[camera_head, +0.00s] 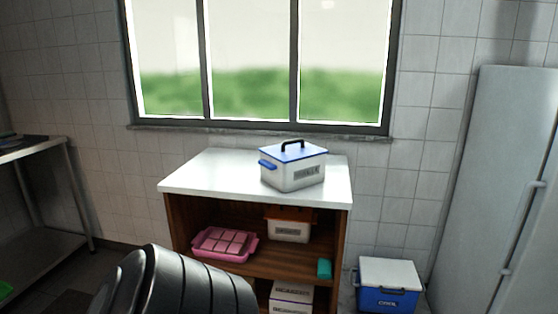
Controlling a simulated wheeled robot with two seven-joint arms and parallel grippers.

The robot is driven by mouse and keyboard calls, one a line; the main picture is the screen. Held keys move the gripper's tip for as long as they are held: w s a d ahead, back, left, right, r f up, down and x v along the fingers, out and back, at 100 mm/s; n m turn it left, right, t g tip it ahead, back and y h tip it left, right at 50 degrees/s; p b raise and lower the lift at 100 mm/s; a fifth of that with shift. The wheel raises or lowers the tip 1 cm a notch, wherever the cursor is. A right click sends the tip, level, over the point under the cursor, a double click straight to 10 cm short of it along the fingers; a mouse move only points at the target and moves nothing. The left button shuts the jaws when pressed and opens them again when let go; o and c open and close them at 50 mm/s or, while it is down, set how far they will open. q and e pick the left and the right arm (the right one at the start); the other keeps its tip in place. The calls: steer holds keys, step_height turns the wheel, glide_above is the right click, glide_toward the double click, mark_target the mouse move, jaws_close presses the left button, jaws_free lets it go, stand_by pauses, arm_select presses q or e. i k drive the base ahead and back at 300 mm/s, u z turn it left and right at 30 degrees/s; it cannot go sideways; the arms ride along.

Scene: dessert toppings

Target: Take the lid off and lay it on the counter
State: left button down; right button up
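A white box (290,178) stands on the white counter (210,176), right of its middle. Its blue lid (280,150) with a black handle (292,144) sits on top. A blue side handle (267,165) sticks out on the box's left. A dark, ribbed part of my own arm fills the lower left, in front of the counter. Neither gripper is in view, and nothing touches the box.
The counter's left half is bare. Shelves below hold a pink tray (226,244), a white box (289,231) and a teal item (324,268). A blue and white cooler (388,286) stands on the floor at right, near the fridge (500,190). A metal table (40,156) is at far left.

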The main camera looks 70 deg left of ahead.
mark_target(294, 149)
steer(key=u, duration=2.15)
steer(key=k, duration=0.4)
steer(key=z, duration=1.05)
steer(key=i, duration=1.45)
steer(key=u, duration=0.1)
